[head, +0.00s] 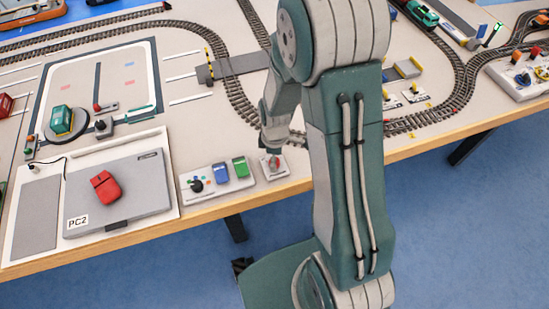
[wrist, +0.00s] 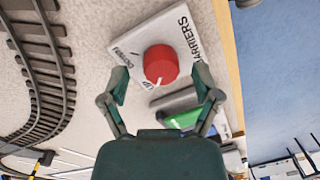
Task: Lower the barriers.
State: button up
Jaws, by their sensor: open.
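In the wrist view, a round red knob (wrist: 161,64) sits on a white panel (wrist: 183,22) marked BARRIERS, with DOWN and UP at its side. A white pointer mark on the knob's edge lies by the word UP. My gripper (wrist: 163,84) is open, with one finger on each side of the knob's lower edge; contact cannot be told. In the head view, the panel (head: 275,174) is at the table's front edge, and my gripper (head: 271,147) is over it, partly hidden by my arm. A yellow-and-black striped barrier (head: 209,63) stands by the track crossing.
Left of the panel, a control board (head: 216,186) carries a black knob and blue and green blocks. Further left are a grey laptop-like pad (head: 140,197) and a red mouse-like object (head: 106,187). Curved track (head: 240,104) runs behind. The table edge (head: 180,221) is close in front.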

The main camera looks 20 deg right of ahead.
jog(key=shift+f, duration=0.25)
grip_shut()
